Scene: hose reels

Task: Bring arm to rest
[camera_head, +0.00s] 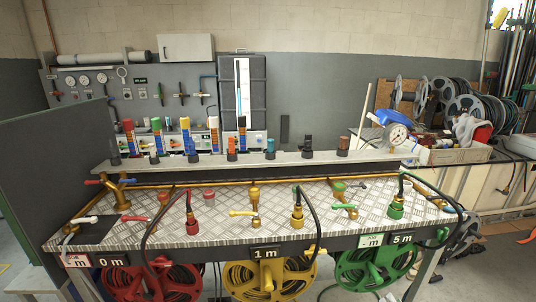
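Neither of my grippers nor any part of my arms shows in the head view. The workbench (235,233) with a diamond-plate top stands in front of me. A red reel (150,283), a yellow reel (268,280) and a green reel (372,268) hang below the front edge.
Brass valves with coloured levers, such as the yellow-handled one (254,206), rise from the bench top. A raised shelf (190,161) behind holds several coloured fittings. A pressure gauge (397,133) stands at the right end.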

